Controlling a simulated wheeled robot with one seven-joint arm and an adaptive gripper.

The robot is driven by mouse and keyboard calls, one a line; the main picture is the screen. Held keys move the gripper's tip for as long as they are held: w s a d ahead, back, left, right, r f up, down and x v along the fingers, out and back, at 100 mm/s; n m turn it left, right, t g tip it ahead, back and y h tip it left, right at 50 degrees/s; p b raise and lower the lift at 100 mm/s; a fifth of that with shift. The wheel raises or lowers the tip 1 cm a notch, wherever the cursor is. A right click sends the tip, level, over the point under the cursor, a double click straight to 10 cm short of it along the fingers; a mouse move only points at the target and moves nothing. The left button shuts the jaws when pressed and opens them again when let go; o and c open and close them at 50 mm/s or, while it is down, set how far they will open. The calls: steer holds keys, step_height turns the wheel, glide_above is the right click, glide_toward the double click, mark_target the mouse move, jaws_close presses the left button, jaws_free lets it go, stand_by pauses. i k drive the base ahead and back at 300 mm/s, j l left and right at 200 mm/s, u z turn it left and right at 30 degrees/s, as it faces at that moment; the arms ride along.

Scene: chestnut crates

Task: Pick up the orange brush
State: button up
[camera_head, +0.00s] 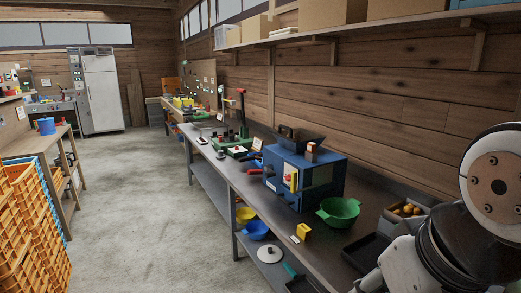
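I cannot make out an orange brush for certain in the head view. Several small coloured items on the far benches are too small to tell apart. My arm fills the lower right corner, over the near end of the long workbench (269,203). No fingertips of my gripper show, so its state and anything in it are hidden.
A blue machine (327,173), a green bowl (338,213) and a small yellow object (304,231) stand on the workbench along the right wall. Stacked orange crates (30,225) and a wooden table (35,146) line the left. The concrete floor between is clear.

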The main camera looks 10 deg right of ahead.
mark_target(312, 148)
steer(key=z, duration=0.25)
steer(key=i+j+u, duration=0.15)
steer(key=u, duration=0.2)
steer(key=i+j+u, duration=0.1)
steer(key=i+u, duration=0.45)
steer(key=u, duration=0.2)
steer(key=i+j+u, duration=0.1)
steer(key=i+u, duration=0.45)
steer(key=i+z, duration=0.35)
steer(key=i+j+z, duration=0.15)
steer(key=i+z, duration=0.15)
steer(key=i+l+z, duration=0.2)
steer(key=z, duration=0.25)
steer(key=i+l+z, duration=0.1)
steer(key=i+z, duration=0.6)
steer(key=z, duration=0.25)
steer(key=i+j+z, duration=0.1)
steer(key=i+z, duration=0.2)
steer(key=z, duration=0.2)
